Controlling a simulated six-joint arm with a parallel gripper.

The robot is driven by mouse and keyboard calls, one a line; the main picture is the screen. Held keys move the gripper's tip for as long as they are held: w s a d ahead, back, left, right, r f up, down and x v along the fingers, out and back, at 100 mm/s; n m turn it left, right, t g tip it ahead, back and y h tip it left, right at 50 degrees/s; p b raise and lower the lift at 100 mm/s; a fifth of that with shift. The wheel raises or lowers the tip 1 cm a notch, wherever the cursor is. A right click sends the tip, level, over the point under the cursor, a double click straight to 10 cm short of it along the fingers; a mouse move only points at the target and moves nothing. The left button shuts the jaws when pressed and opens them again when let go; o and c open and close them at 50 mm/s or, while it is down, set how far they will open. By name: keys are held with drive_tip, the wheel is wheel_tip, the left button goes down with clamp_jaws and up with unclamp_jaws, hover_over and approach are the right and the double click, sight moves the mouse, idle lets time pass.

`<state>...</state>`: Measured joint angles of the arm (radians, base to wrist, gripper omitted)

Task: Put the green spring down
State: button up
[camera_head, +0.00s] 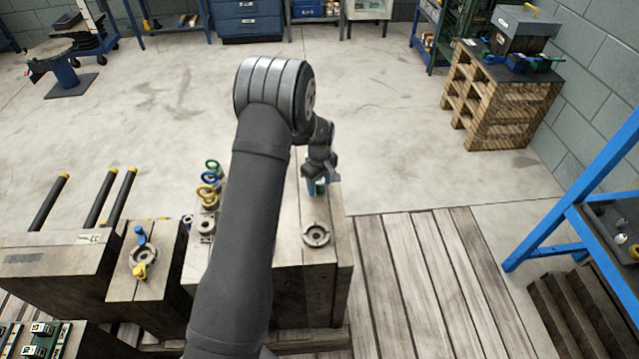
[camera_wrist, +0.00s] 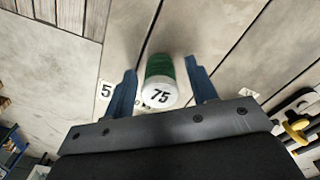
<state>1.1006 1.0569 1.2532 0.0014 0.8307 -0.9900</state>
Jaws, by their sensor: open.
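The green spring (camera_wrist: 160,66) stands between my gripper's two blue fingers in the wrist view, with a white end cap marked "75" facing the camera. A gap shows between each finger and the spring. My gripper (camera_wrist: 162,88) is open around it. In the head view my gripper (camera_head: 320,188) is low over the right part of the wooden mould block (camera_head: 335,225), and a bit of the green spring (camera_head: 320,187) shows between the fingers. Whether the spring's lower end rests on the block is hidden.
A round metal ring (camera_head: 317,234) sits on the block in front of my gripper. Eyebolts with green, blue and yellow rings (camera_head: 208,190) stand left of my arm. A white label with a "5" (camera_wrist: 106,91) lies beside the left finger. Wooden planks (camera_head: 430,280) lie right of the block.

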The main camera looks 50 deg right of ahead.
drive_tip(key=shift+r, duration=0.1)
wheel_tip(320, 180, up, 12)
idle(0.5)
wheel_tip(320, 180, down, 12)
drive_tip(key=shift+f, duration=0.2)
wheel_tip(320, 180, up, 3)
drive_tip(key=shift+f, duration=0.1)
drive_tip(key=shift+r, duration=0.75)
